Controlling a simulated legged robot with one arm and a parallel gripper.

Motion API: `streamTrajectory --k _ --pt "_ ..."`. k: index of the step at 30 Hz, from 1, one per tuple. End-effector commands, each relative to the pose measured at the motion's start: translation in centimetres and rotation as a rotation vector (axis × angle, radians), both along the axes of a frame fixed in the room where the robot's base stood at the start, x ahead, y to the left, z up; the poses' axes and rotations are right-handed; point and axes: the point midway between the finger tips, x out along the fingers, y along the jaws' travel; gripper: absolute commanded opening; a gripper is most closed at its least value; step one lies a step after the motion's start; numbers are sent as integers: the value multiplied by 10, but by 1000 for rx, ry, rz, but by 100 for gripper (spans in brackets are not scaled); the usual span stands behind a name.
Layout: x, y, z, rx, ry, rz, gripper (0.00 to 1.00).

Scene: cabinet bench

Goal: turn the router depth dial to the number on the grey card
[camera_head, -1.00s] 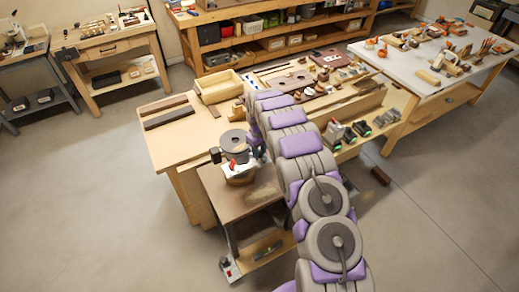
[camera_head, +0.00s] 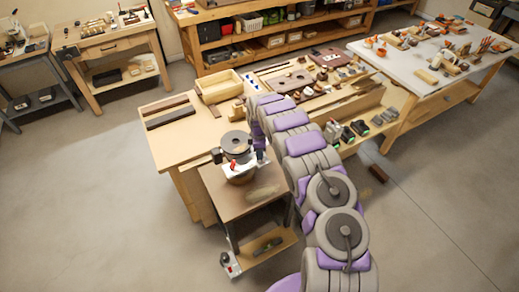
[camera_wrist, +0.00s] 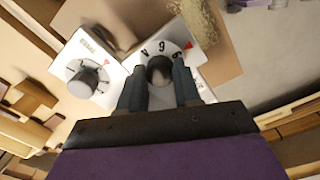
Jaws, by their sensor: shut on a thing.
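In the wrist view a dark round dial knob (camera_wrist: 160,67) sits on a white dial face with black numbers, seen at an angle and partly covered. A red pointer mark (camera_wrist: 190,45) lies at the right of the face. My gripper (camera_wrist: 160,84) is shut on the knob, one finger on each side. The exact number at the mark is hard to read. In the head view the router (camera_head: 235,143) stands on the small brown-topped table, with my arm reaching to its right side. I cannot make out the grey card.
A second white dial plate with a grey knob (camera_wrist: 87,82) sits close to the left of my fingers. Open floor lies at the left.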

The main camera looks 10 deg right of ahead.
Motion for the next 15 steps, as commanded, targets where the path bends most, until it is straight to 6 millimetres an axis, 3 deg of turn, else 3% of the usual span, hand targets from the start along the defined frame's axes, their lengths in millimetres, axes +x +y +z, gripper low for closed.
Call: streamTrajectory --k 15 --pt "1 2 3 0 -2 491 3"
